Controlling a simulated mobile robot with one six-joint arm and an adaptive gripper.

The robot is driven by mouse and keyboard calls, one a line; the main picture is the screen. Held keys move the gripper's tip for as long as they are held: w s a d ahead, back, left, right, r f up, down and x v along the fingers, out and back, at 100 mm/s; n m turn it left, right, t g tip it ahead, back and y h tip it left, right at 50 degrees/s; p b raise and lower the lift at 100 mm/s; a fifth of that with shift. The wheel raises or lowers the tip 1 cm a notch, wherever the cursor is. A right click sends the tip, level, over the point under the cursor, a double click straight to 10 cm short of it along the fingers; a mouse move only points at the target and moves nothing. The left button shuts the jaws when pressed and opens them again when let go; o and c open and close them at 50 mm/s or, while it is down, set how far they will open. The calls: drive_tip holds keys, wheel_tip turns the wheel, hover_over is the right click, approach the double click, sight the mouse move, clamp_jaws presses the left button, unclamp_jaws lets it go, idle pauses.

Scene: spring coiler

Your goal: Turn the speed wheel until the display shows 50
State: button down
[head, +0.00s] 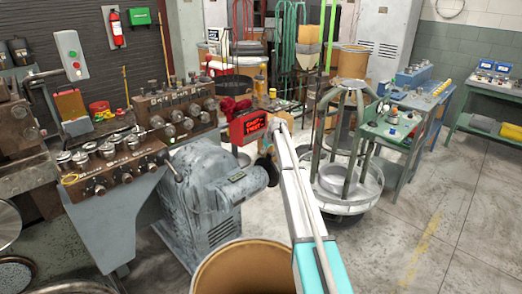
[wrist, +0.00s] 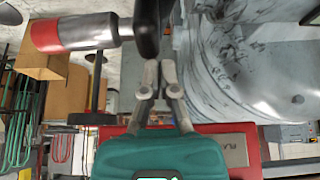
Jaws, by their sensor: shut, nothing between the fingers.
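In the head view a red box with a dark lettered face (head: 249,127) stands behind the grey motor housing (head: 237,190). I cannot read a number on it. A dark rounded part (head: 268,168) shows at the housing's right end, partly behind my arm; I cannot tell whether it is the speed wheel. My gripper's fingers are hidden in the head view. In the wrist view my gripper (wrist: 160,72) is shut and empty, its tips just below a black rounded part (wrist: 147,28). A grey cylinder with a red end (wrist: 75,33) adjoins this part. Contact is unclear.
The brown coiler panel (head: 120,170) with knobs and gauges stands left. A large open drum (head: 243,268) stands in front, beside my arm. A round wire stand (head: 343,198) is to the right, before a green workbench (head: 393,130). The floor at right (head: 430,230) is clear.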

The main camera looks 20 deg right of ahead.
drive_tip(key=shift+s+d, duration=0.15)
drive_tip(key=shift+s, duration=0.1)
drive_tip(key=shift+s+f, duration=0.1)
idle(0.4)
